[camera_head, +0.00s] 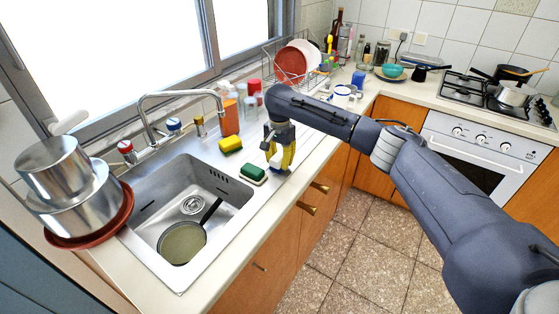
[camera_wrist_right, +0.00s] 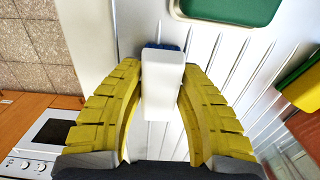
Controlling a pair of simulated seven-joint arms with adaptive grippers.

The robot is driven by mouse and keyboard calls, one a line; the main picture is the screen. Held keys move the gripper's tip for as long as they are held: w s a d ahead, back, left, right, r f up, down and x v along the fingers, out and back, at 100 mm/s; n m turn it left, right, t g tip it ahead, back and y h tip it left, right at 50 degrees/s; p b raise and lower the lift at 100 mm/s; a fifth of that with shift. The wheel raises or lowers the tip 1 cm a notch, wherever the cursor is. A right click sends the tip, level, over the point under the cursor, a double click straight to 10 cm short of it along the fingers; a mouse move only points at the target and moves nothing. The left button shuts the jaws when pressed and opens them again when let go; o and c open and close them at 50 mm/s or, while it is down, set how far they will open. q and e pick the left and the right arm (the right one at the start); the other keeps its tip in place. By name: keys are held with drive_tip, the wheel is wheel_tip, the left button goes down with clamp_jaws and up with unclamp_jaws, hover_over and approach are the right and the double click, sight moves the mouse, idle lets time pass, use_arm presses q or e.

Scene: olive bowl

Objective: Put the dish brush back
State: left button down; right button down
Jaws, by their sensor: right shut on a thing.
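My right gripper (camera_head: 281,158) is over the counter drainboard, right of the sink. In the right wrist view its yellow fingers (camera_wrist_right: 160,90) are closed on both sides of a white block-shaped thing (camera_wrist_right: 161,80) with blue at its far end, which I take to be the dish brush. In the head view the fingers hide most of it, and only a little white (camera_head: 275,161) shows. I cannot tell whether it touches the drainboard. My left gripper is not in view.
A green sponge (camera_head: 253,174) lies just left of my gripper, with a yellow sponge (camera_head: 231,144) behind it. The sink (camera_head: 235,190) holds an olive pan (camera_head: 182,243).

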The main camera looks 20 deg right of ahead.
sight(279, 155)
drive_tip(key=shift+f, duration=0.1)
drive_tip(key=c, duration=1)
unclamp_jaws()
wheel_tip(279, 155, up, 12)
drive_tip(key=shift+r, duration=0.15)
